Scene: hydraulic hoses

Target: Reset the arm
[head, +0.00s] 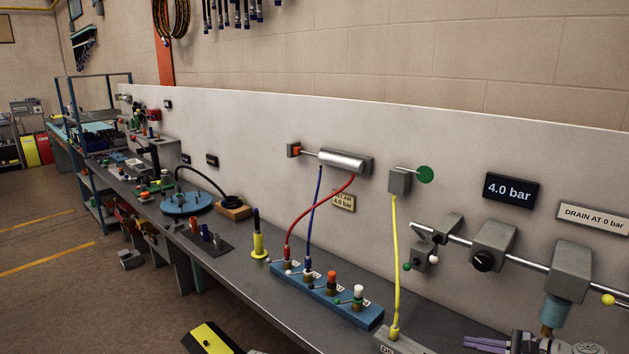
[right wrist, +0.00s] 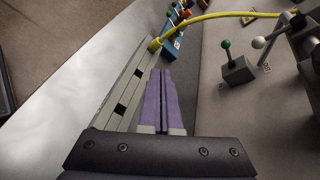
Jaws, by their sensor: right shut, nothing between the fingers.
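My right gripper (head: 484,343) is at the bottom right of the head view, low near the front of the bench. In the right wrist view its purple fingers (right wrist: 161,76) are together with nothing between them. They are beside a grey slotted block (right wrist: 126,98), where the yellow hose (right wrist: 205,17) ends; I cannot tell whether they touch it. The yellow hose (head: 397,265) also hangs from a grey box on the panel in the head view. I cannot make out my left gripper.
A blue manifold (head: 371,317) holds the ends of a red hose (head: 318,208) and a blue hose (head: 314,220). A pipe with a regulator (head: 493,248) and a filter runs along the panel at right. A "4.0 bar" display (head: 511,190) hangs above it.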

